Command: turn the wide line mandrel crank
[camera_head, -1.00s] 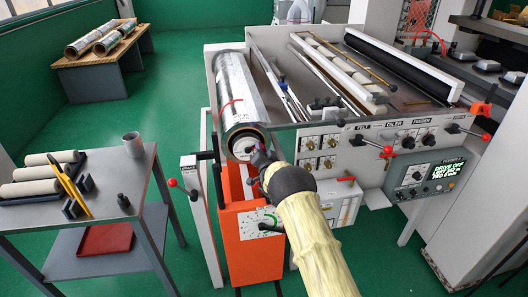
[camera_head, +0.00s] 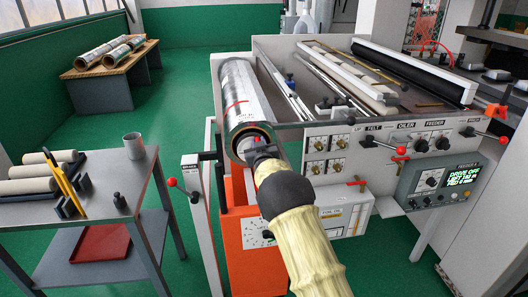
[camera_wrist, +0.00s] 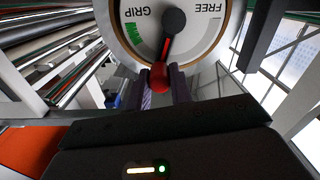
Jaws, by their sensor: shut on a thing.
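The wide line mandrel crank (camera_wrist: 167,45) is a dark arm on a dark hub, in front of a white round dial (camera_wrist: 205,45) marked GRIP and FREE, upside down in the wrist view. The arm points down and slightly left, between the two words, nearer the green band by GRIP. Its red knob (camera_wrist: 158,76) sits between the fingers of my gripper (camera_wrist: 163,92), which is shut on it. In the head view my gripper (camera_head: 262,157) is at the near end of the foil roll (camera_head: 240,95) and hides most of the dial and crank.
An orange stand (camera_head: 252,255) is below the roll. A lever with a red knob (camera_head: 172,182) stands to its left. The machine panel (camera_head: 385,145) with red-knobbed levers is to the right. A side table (camera_head: 110,188) with small rolls and a grey cup (camera_head: 133,146) stands left.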

